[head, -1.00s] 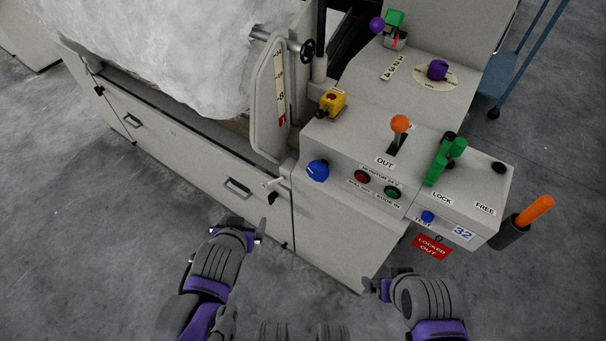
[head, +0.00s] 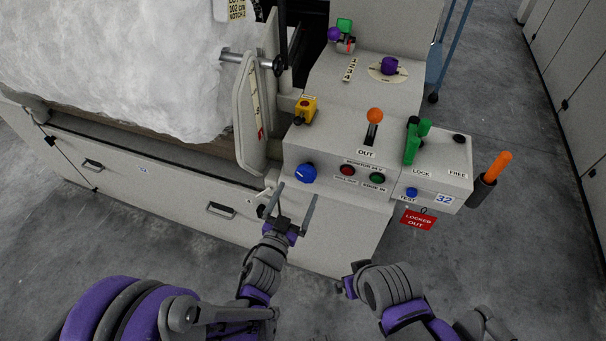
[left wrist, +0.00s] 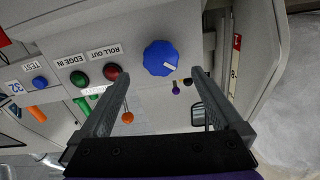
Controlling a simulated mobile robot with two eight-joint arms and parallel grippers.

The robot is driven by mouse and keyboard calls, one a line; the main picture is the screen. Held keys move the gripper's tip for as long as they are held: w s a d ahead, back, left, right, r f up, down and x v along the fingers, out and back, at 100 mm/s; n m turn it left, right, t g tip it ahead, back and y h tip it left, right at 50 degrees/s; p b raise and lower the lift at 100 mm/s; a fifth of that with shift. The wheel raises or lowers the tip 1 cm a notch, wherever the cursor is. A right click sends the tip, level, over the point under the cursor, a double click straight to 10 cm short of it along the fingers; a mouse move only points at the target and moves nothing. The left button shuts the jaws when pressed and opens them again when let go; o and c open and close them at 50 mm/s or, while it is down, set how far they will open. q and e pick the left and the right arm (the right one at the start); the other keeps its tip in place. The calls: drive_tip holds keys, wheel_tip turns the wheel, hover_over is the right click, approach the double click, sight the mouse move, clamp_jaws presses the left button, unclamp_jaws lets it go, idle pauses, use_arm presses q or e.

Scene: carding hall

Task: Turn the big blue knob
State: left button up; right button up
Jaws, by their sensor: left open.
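The big blue knob (head: 306,173) sits on the front of the grey control box, left of the red and green buttons. In the left wrist view the knob (left wrist: 161,58) shows a white pointer mark and lies ahead, beyond the gap between the fingers. My left gripper (head: 293,194) is open and empty, just below and in front of the knob, not visibly touching it. It also shows in the left wrist view (left wrist: 155,85). My right gripper (head: 345,280) is low by the machine's front corner; its fingers are not clear enough to judge.
A red button (head: 347,170) and a green button (head: 377,178) are right of the knob. A yellow switch box (head: 305,110), an orange-topped lever (head: 375,116) and a green handle (head: 416,140) stand above. A grey upright guard (head: 247,125) rises at left. Floor in front is clear.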

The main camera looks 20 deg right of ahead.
sight(305, 177)
use_arm(q)
drive_tip(key=x, duration=0.7)
drive_tip(key=shift+w+d+p, duration=0.2)
drive_tip(key=shift+w+p, duration=0.15)
drive_tip(key=shift+c, duration=0.3)
drive_tip(key=c, duration=1.3)
drive_tip(key=shift+o, duration=0.2)
drive_tip(key=m, duration=0.3)
drive_tip(key=shift+m+b, duration=0.3)
drive_tip(key=shift+m, duration=2)
